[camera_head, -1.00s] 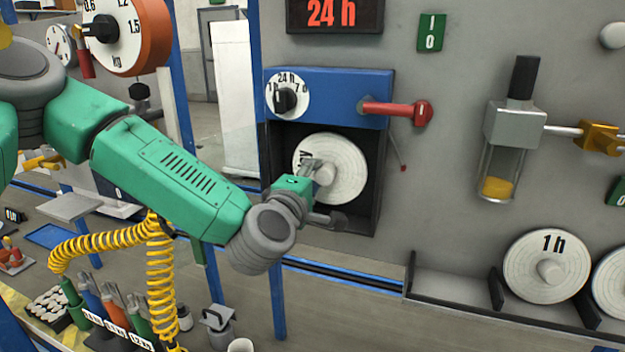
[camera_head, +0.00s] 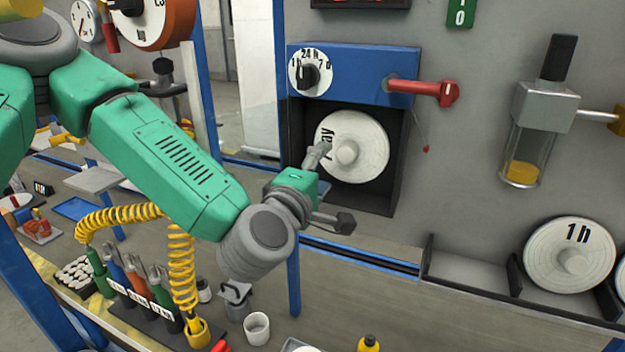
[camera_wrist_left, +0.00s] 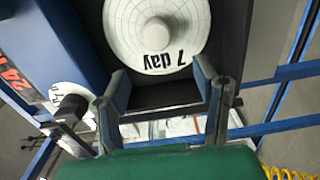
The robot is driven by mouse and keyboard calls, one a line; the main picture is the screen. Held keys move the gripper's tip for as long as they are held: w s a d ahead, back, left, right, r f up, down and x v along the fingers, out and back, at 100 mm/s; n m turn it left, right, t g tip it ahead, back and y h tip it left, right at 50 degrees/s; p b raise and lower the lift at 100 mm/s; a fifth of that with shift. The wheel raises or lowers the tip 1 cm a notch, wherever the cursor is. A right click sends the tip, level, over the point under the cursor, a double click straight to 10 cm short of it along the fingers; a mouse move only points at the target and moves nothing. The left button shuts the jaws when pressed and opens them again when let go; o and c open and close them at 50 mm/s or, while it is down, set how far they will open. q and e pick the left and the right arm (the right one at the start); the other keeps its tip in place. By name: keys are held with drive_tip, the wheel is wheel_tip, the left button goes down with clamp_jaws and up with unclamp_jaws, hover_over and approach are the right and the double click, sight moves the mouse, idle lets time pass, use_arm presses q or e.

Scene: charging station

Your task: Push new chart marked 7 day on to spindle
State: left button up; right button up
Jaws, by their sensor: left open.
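The white round chart (camera_head: 368,140) marked 7 day sits upright in the dark recess of the blue-topped recorder (camera_head: 349,88), its round centre knob facing out. It also shows in the left wrist view (camera_wrist_left: 184,30), where the full "7 day" label is readable. In the head view the label is partly covered. The spindle is hidden behind the chart. My left gripper (camera_head: 334,188) is open and empty in front of the recess, at the chart's lower left. In the left wrist view its spread fingers (camera_wrist_left: 163,82) lie below the chart, apart from the knob. My right gripper is not in view.
A red lever (camera_head: 425,88) and a selector dial (camera_head: 309,74) are on the recorder. A rack (camera_head: 465,268) at lower right holds a 1 h chart (camera_head: 568,255). A white cup (camera_head: 257,329) and several coloured tools stand on the bench below my arm.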

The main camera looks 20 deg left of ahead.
use_arm(q)
drive_tip(key=shift+s+a, duration=0.1)
drive_tip(key=shift+s, duration=2.5)
drive_tip(key=shift+s+f, duration=0.1)
